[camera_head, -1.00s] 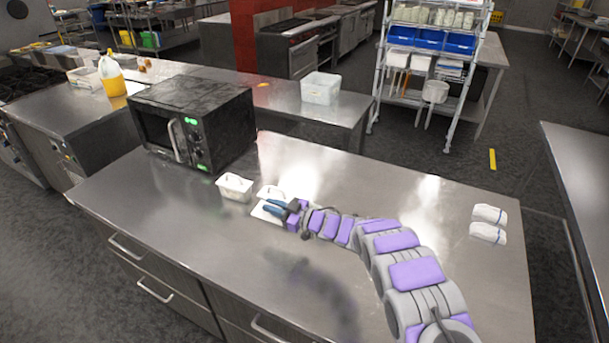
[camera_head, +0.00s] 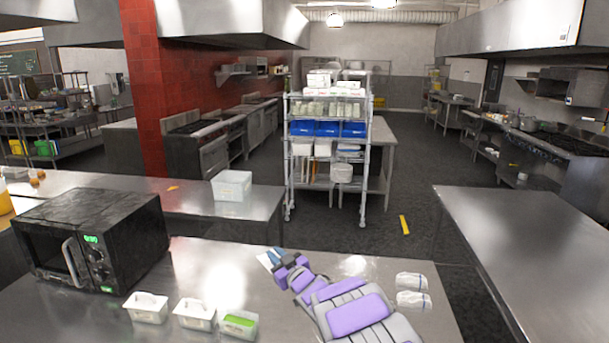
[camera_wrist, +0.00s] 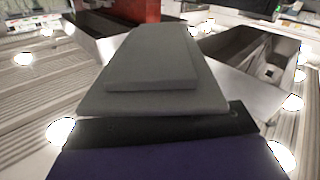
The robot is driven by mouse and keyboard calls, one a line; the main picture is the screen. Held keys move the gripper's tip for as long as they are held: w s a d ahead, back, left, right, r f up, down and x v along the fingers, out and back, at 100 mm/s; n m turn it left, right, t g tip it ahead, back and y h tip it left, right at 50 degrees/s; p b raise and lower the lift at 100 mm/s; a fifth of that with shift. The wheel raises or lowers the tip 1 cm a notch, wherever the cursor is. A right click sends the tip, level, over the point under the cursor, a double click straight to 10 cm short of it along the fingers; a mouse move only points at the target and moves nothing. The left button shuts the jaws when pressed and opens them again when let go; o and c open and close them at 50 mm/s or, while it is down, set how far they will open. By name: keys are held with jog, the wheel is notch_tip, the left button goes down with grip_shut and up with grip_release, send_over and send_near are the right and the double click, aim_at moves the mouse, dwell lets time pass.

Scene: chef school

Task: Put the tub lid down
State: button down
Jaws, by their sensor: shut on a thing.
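My gripper (camera_head: 276,256) is above the steel counter (camera_head: 225,264), to the right of the tubs, shut on the tub lid (camera_head: 264,260). Three small white tubs stand in a row: a left tub (camera_head: 146,308), a middle tub (camera_head: 194,315) and a right tub (camera_head: 240,331). The right one shows green contents and has no lid on it. In the wrist view, dark grey flat shapes fill the middle; I cannot make out the lid there.
A black microwave (camera_head: 95,235) stands left of the tubs. Two white wrapped packs (camera_head: 411,290) lie at the counter's right. A wheeled rack (camera_head: 328,150) stands beyond.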

jog(key=s+d+r+m+t+h, duration=0.1)
jog(key=s+d+r+m+h, duration=0.15)
jog(key=d, duration=0.45)
jog(key=s+d+r+m+t+h, duration=0.1)
jog(key=d+r+m+h, duration=0.2)
jog(key=d, duration=0.5)
jog(key=s+d+r+m+t+h, duration=0.1)
jog(key=d+r+m+h, duration=0.1)
jog(key=d+h, duration=0.4)
jog(key=s+d+f, duration=0.1)
jog(key=s+f, duration=0.3)
jog(key=f, duration=0.4)
jog(key=s+f+y, duration=0.1)
jog(key=s+f, duration=0.3)
jog(key=f, duration=0.3)
jog(key=shift+s+d+f, duration=0.25)
jog(key=shift+d+f, duration=0.1)
jog(key=shift+d, duration=0.05)
